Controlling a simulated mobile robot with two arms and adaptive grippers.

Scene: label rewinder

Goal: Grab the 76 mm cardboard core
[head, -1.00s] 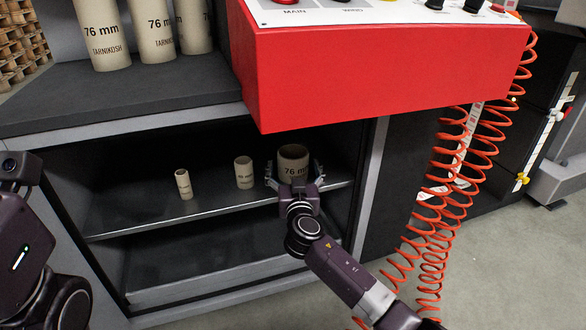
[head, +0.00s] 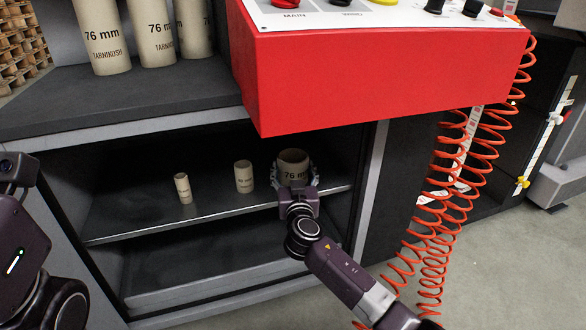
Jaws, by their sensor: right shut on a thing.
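The 76 mm cardboard core (head: 293,163) is a short, wide beige tube with dark "76 m" lettering. It stands upright on the cabinet's inner shelf (head: 215,208), at the right end of a row of cores. My right gripper (head: 294,178) reaches in from the front and is shut on this core, one finger on each side. The gripper hides the core's lower part. My left arm shows at the left edge, but its gripper fingers are not in view.
Two smaller cores, a middle one (head: 244,177) and a thin one (head: 183,188), stand left on the same shelf. A red control box (head: 385,80) overhangs above. Orange coiled hoses (head: 440,215) hang at right. Tall 76 mm tubes (head: 102,38) stand on the cabinet top.

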